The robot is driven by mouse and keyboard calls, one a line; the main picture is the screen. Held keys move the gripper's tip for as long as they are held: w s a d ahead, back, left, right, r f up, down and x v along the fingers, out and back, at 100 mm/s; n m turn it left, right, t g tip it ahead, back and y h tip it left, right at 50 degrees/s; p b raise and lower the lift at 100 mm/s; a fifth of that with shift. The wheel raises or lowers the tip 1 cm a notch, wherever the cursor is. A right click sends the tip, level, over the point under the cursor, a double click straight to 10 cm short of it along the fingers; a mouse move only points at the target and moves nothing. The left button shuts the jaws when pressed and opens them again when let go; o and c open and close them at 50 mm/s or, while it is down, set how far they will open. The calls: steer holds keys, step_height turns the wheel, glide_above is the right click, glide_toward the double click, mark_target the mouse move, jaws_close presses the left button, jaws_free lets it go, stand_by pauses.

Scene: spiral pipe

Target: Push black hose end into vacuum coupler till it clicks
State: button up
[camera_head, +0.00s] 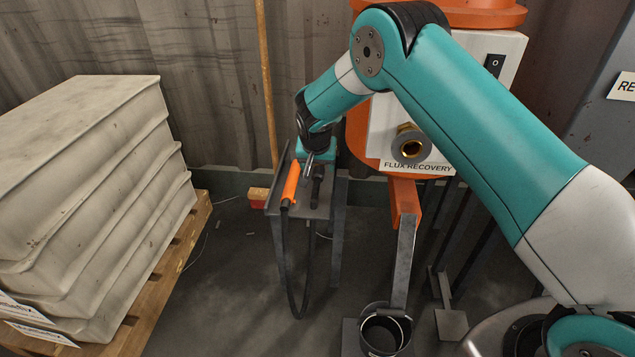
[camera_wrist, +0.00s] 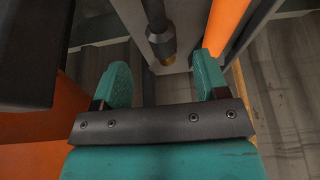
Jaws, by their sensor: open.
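The black hose end (camera_head: 317,186) stands on a small grey metal stand, beside an orange sleeve (camera_head: 291,183). In the wrist view the hose end (camera_wrist: 161,40) is a dark rod with a brass-coloured tip. My gripper (camera_head: 311,165) is just above the stand, close to the hose end. In the wrist view my gripper (camera_wrist: 160,75) has its two teal fingers apart, and the hose end shows in the gap, seemingly untouched. The vacuum coupler (camera_head: 411,144) is a round brass-lined port on the white panel marked FLUX RECOVERY, to the right of my gripper.
The black hose (camera_head: 290,285) hangs in a loop below the stand (camera_head: 282,202). A pallet of stacked pale sacks (camera_head: 95,170) fills the left. A wooden pole (camera_head: 266,85) leans behind. A dark cylindrical cup (camera_head: 384,328) sits at the front. Floor between pallet and stand is open.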

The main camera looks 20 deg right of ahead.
mark_target(318, 173)
steer(key=b+x, duration=0.2)
steer(key=x, duration=0.3)
steer(key=shift+a+f+b, duration=0.15)
steer(key=shift+f+b, duration=0.2)
steer(key=shift+f, duration=0.1)
steer(key=shift+c, duration=0.2)
steer(key=c, duration=1)
